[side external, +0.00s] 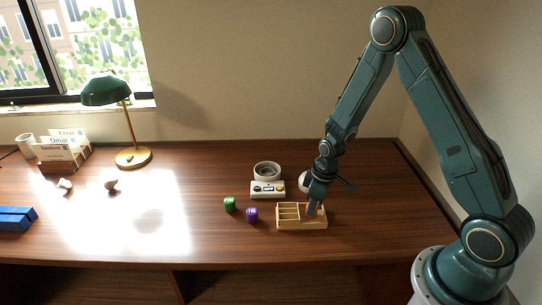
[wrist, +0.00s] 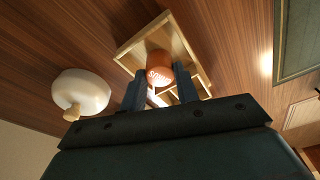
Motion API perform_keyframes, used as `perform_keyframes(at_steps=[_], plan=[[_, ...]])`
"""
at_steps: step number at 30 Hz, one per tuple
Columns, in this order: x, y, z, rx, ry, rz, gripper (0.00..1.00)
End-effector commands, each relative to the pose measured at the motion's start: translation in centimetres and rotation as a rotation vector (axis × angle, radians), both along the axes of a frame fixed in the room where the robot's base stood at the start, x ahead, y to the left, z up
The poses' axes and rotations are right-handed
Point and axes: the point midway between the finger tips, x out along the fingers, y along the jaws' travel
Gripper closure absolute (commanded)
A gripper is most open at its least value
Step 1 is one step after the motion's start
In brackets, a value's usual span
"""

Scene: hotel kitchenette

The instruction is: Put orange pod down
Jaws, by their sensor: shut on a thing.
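The orange pod (wrist: 159,72) is held between the two dark fingers of my gripper (wrist: 158,92) in the wrist view. It has pale lettering on its side. My gripper also shows in the side external view (side external: 312,208), low over the right part of a light wooden divided tray (side external: 302,227). The tray's rim shows around the pod in the wrist view (wrist: 133,50). Whether the pod touches the tray floor I cannot tell. A green pod (side external: 230,204) and a purple pod (side external: 251,215) stand on the desk left of the tray.
A small machine (side external: 268,188) with a round top stands behind the tray. A white rounded object with a tan knob (wrist: 80,93) is beside my gripper. A green lamp (side external: 107,90), card holder (side external: 62,150) and blue block (side external: 15,218) are at left.

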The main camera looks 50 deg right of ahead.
Motion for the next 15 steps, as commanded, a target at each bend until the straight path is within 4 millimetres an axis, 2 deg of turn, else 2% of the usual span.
perform_keyframes(at_steps=[4,5,8,15], plan=[[-0.01,0.01,-0.31,0.0,0.0,0.0,0.91],[0.0,0.0,-0.3,0.0,0.0,0.0,0.65],[0.0,0.0,-0.27,0.0,0.0,0.0,0.48],[0.0,0.0,-0.26,0.0,0.0,0.0,0.48]])
